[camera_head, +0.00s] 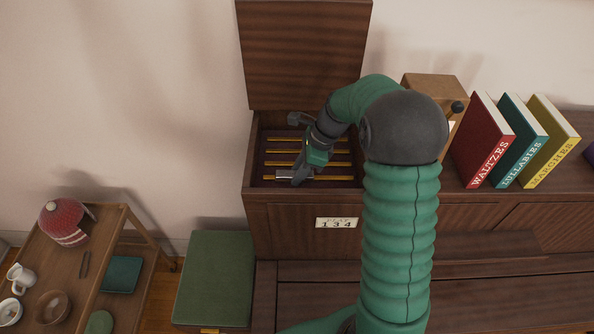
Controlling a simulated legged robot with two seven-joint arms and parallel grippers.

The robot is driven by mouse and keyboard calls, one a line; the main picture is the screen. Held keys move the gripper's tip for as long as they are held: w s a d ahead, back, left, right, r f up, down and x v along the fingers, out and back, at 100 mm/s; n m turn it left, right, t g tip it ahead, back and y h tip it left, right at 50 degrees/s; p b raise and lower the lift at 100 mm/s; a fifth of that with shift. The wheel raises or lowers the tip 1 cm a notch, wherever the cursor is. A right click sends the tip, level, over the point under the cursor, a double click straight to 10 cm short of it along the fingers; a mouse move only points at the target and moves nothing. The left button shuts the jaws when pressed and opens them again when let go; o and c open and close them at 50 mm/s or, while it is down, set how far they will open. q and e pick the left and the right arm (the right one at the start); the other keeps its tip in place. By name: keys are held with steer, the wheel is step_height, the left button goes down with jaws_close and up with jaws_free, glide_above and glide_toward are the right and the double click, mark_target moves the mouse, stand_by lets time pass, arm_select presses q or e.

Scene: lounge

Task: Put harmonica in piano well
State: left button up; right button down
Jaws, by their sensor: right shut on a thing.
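The piano well (258,140) is an open dark compartment in the top of the wooden piano (290,222), with gold bars across its floor. Its lid (305,50) stands raised behind it. My right gripper (294,174) reaches into or over the well from the right, near its front left part. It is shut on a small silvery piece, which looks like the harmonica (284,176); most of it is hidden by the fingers. I cannot tell whether it touches the well floor. My left gripper is not in view.
Right of the well stand a wooden box (433,84) and red, teal and yellow books (484,140). My right arm covers part of the piano. At lower left are a green stool (215,278) and a wooden cart (95,255) with a red pot (65,222) and cups.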

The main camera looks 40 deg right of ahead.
steer(key=c, duration=1.5)
jaws_free()
steer(key=shift+d+f, duration=0.2)
steer(key=shift+d, duration=0.3)
steer(key=shift+o, duration=1)
steer(key=shift+s+d, duration=0.15)
steer(key=shift+s, duration=0.05)
steer(key=shift+o, duration=0.8)
steer(key=shift+s+r, duration=0.1)
steer(key=shift+s, duration=0.05)
steer(key=shift+a+r, duration=0.15)
steer(key=shift+a, duration=0.7)
steer(key=shift+w+r, duration=0.2)
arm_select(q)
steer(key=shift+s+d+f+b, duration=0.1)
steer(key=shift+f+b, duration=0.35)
arm_select(e)
steer(key=v, duration=1.1)
steer(key=shift+r, duration=0.35)
